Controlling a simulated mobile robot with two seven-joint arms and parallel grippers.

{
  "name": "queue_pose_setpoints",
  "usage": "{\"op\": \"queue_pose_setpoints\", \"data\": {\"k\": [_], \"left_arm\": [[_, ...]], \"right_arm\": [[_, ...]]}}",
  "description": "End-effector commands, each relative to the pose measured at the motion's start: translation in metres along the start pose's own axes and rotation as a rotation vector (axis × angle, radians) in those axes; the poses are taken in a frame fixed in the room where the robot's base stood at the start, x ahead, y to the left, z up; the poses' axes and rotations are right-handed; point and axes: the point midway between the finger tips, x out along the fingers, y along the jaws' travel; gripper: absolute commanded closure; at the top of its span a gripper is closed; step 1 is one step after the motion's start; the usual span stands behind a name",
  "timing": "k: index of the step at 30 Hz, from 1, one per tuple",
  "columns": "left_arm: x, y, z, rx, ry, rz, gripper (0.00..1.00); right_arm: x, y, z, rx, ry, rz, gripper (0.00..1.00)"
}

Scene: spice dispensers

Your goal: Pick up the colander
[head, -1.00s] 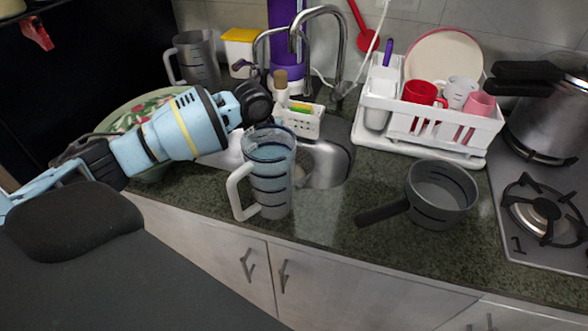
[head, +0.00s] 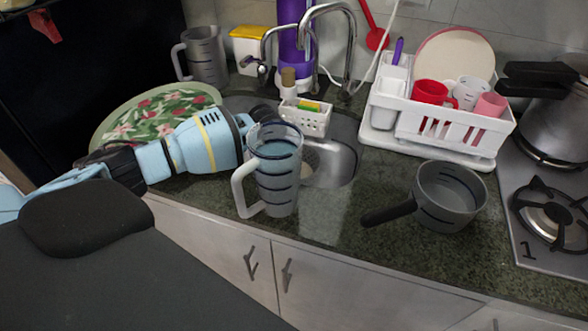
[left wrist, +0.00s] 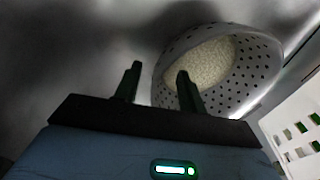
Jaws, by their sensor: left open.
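The colander (left wrist: 254,62) shows in the left wrist view as a grey bowl with small holes, inside the metal sink (left wrist: 60,60). A pale speckled patch shows within it. My left gripper (left wrist: 158,80) is open. One finger shows just left of the colander's edge and the other overlaps the bowl in the picture; contact cannot be told. In the head view my left arm reaches low into the sink (head: 335,160), and the gripper's fingers are hidden behind a jug. My right gripper is not in view.
The translucent jug (head: 278,170) stands at the sink's front edge, close to my left arm. A white sponge caddy (head: 305,118) and the faucet (head: 350,45) are behind. A grey pan (head: 450,192) and dish rack (head: 455,125) are right. A floral plate (head: 150,115) is left.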

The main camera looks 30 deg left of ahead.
Motion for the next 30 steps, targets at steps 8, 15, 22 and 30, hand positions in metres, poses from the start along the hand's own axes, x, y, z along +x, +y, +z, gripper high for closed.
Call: {"op": "queue_pose_setpoints", "data": {"k": [8, 15, 22, 30], "left_arm": [[0.0015, -0.0002, -0.0003, 0.001, 0.000, -0.001, 0.62], [0.0013, -0.0001, -0.0002, 0.001, 0.000, -0.001, 0.93], [0.0015, 0.0000, -0.0005, 0.001, 0.001, 0.000, 1.00], [-0.0059, -0.0010, -0.0015, 0.002, 0.001, 0.000, 1.00]], "right_arm": [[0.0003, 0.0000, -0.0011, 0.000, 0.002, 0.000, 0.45], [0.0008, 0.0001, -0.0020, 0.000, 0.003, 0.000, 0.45], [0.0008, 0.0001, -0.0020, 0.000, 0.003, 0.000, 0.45], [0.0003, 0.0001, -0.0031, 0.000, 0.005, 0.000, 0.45]]}}
